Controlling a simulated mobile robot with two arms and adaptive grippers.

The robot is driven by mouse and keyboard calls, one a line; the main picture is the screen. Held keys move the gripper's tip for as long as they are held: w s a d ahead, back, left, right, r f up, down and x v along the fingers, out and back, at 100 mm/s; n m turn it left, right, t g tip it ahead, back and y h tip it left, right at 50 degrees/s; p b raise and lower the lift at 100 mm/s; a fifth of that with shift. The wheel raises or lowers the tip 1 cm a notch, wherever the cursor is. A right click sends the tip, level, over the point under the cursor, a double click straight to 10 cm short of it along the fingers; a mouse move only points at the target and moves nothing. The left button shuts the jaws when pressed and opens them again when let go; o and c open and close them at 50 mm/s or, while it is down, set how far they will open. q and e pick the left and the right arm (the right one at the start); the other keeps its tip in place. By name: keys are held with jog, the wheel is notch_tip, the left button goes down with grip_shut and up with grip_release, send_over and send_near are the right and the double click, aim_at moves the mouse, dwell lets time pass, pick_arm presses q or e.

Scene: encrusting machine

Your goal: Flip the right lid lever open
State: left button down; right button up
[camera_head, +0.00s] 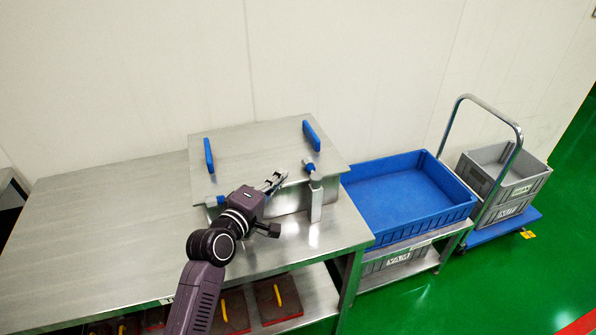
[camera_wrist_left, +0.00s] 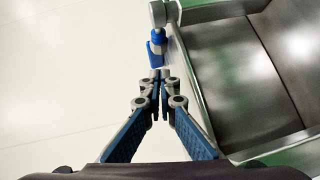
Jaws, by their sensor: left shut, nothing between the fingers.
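The steel box lid (camera_head: 255,150) has two upright blue handles, left (camera_head: 208,155) and right (camera_head: 311,135). The right lid lever (camera_head: 309,165), with a blue tip and grey body, is at the lid's front right, above a steel post (camera_head: 316,203). My left gripper (camera_head: 280,177) is shut and empty, just left of the right lever. In the left wrist view the fingertips (camera_wrist_left: 160,75) meet just below the lever's blue part (camera_wrist_left: 156,48); I cannot tell whether they touch. My arm partly hides the left lever (camera_head: 215,200). My right gripper is not in view.
The steel table (camera_head: 95,220) is bare to the left. A blue tray (camera_head: 405,200) stands on a lower stand at right, beside a trolley with a grey crate (camera_head: 505,178). Red boards with yellow handles (camera_head: 277,298) lie on the shelf below. The wall is behind.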

aim_at(304, 166)
pick_arm(q)
jog(key=w+d, duration=0.1)
jog(key=d, duration=0.1)
jog(key=w+d+p, duration=0.1)
jog(key=w, duration=0.1)
jog(key=shift+d+f, duration=0.5)
jog(key=shift+d, duration=0.4)
jog(key=shift+w, duration=0.1)
